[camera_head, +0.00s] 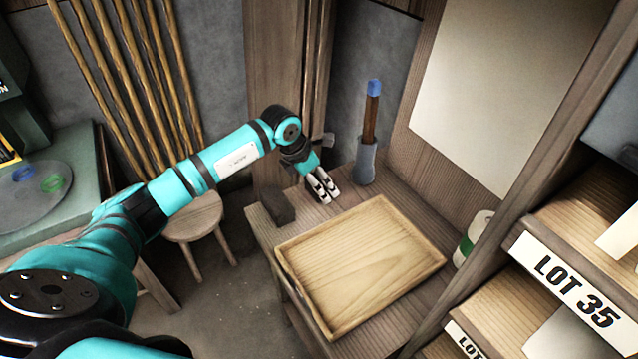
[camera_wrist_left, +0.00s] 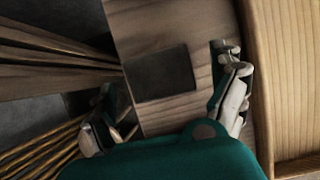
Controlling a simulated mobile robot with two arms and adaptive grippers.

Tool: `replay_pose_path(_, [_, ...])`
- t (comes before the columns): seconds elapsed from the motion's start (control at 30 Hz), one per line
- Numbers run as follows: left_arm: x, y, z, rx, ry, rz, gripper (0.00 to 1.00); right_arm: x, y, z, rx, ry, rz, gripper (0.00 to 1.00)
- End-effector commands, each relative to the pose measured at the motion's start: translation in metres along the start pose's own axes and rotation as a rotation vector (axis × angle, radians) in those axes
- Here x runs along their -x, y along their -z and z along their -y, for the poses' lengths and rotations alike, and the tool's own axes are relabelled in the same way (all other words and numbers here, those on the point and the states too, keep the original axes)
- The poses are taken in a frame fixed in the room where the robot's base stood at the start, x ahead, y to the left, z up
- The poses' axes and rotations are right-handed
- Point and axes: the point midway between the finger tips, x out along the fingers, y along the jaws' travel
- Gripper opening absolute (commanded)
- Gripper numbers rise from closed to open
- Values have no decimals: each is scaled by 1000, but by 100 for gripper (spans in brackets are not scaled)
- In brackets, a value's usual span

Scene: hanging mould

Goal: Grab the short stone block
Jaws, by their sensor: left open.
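The short stone block (camera_head: 278,206) is dark grey and lies on the wooden bench top, near its left edge, beside the tray's back left corner. My left gripper (camera_head: 327,191) is open and empty above the bench, to the right of the block in the head view. In the left wrist view the block (camera_wrist_left: 161,74) shows ahead, between the lines of the two open fingers (camera_wrist_left: 165,115) and apart from them. My right gripper is not in view.
A shallow wooden tray (camera_head: 436,262) fills most of the bench front. A grey holder (camera_head: 364,165) with a blue-tipped stick stands behind. A stool (camera_head: 194,217) is left of the bench, and shelves (camera_head: 560,262) stand at the right.

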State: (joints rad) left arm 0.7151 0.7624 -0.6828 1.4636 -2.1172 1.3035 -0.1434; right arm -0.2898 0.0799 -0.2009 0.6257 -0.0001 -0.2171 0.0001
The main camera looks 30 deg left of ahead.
Motion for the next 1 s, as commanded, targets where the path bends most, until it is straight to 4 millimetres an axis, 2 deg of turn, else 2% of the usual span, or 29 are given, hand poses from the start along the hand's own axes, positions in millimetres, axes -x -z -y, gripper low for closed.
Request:
replay_pose_path(0.13, [-16,0,0,1,1,0,94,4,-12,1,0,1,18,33])
replay_pose_path(0.4, [-20,0,0,0,-1,1,94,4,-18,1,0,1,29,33])
replay_pose_path(1.0, [-19,-1,-1,0,-2,4,20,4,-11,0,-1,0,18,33])
